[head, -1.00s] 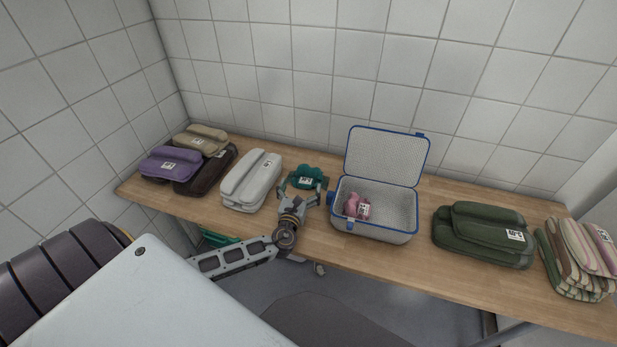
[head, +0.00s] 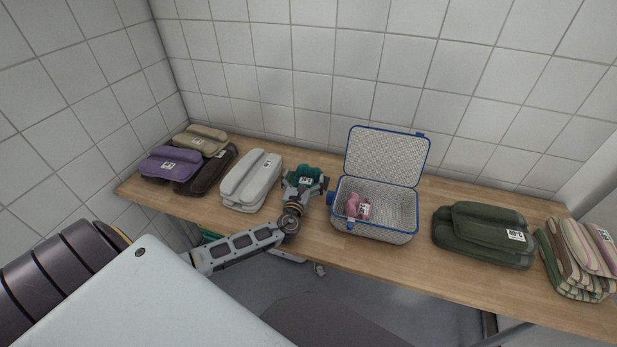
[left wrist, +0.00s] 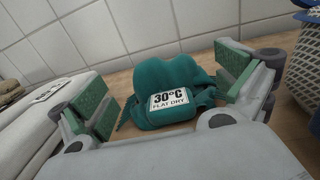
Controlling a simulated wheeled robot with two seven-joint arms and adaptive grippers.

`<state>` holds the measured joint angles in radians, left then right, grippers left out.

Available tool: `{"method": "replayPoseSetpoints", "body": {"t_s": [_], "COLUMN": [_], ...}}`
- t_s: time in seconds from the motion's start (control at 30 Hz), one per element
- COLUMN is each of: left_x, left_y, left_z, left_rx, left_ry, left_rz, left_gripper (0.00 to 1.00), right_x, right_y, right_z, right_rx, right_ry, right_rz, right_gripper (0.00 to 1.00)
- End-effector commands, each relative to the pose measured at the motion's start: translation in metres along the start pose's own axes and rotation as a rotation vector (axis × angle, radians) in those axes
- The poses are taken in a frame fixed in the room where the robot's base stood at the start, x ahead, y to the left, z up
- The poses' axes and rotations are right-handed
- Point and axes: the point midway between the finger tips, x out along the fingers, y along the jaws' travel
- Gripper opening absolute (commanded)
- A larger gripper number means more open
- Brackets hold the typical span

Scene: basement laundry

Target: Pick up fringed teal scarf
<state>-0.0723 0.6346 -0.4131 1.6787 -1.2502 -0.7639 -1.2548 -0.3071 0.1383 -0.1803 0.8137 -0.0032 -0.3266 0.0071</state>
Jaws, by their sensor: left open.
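The teal scarf (head: 308,172) lies bundled on the wooden table, between a folded light grey item and the open basket. In the left wrist view the scarf (left wrist: 165,82) fills the middle and bears a white label reading "30°C FLAT DRY". My left gripper (head: 305,182) is at the scarf, with its fingers spread. In the left wrist view the open left gripper (left wrist: 168,95) has one green-padded finger on each side of the scarf, with a small gap at the left. My right gripper is not in view.
The folded light grey item (head: 250,182) is close on the left. The blue-rimmed mesh basket (head: 385,232) stands close on the right, lid open, holding a pink item (head: 353,204). Folded dark green (head: 480,236) and striped (head: 575,260) textiles lie farther right. Tiled walls stand behind.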

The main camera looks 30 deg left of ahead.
Motion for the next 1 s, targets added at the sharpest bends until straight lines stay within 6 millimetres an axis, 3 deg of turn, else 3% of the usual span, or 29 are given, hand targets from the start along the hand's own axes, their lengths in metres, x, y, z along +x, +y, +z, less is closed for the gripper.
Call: {"method": "replayPoseSetpoints", "body": {"t_s": [0.27, 0.7, 1.0], "left_x": [0.012, 0.047, 0.052], "left_y": [0.000, -0.001, -0.001], "left_z": [0.001, -0.001, -0.001], "left_rx": [-0.001, -0.001, -0.001], "left_ry": [-0.001, 0.000, 0.000], "left_rz": [0.001, 0.000, 0.000], "left_gripper": [1.00, 1.00, 1.00], "right_x": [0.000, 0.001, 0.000], "right_y": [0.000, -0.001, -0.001], "right_z": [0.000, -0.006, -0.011], "right_rx": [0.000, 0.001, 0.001], "right_ry": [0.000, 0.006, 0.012], "right_rz": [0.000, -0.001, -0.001], "right_gripper": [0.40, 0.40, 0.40]}}
